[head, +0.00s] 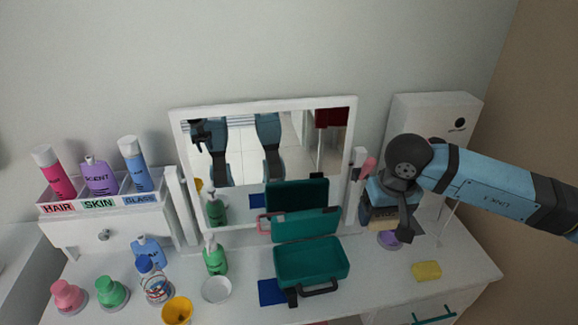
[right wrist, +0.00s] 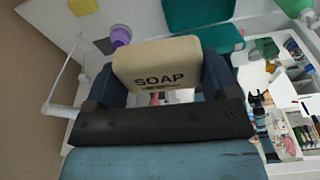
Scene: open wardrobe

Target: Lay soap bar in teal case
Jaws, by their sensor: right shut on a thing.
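The soap bar (right wrist: 158,66) is cream with "SOAP" printed on it. In the right wrist view it sits between the two dark fingers of my right gripper (right wrist: 160,84), which is shut on it. In the head view my right gripper (head: 384,208) holds the soap bar (head: 378,216), partly hidden, above the tabletop to the right of the teal case. The teal case (head: 312,262) stands open on the table in front of the mirror, its lid raised at the back and its handle toward the front. Its inside looks empty.
The mirror (head: 262,103) stands behind the case. A white bowl (head: 216,290), green pump bottle (head: 216,258) and blue cloth (head: 270,292) lie left of it. A yellow sponge (head: 426,271) and purple-topped item (head: 389,240) lie right. A labelled bottle rack (head: 100,205) stands far left.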

